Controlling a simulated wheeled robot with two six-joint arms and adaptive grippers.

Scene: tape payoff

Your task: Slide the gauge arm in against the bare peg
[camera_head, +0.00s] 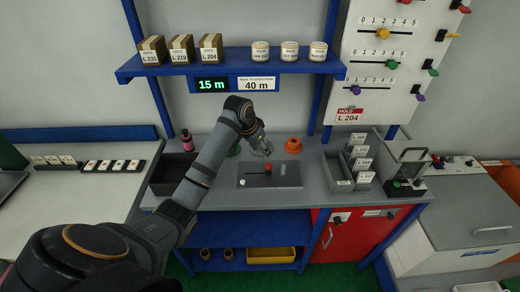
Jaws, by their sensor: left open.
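My left gripper (263,148) is open and empty. It hangs above the bench, just behind a grey plate (285,181). A red knob (268,166) stands on the plate, close below the fingers but apparently apart from them. The gauge arm and the bare peg are too small to make out for certain; the red knob may belong to the gauge arm. My right gripper is not in view.
An orange cone-like piece (293,145) stands right of the gripper. A blue shelf (230,65) hangs above.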

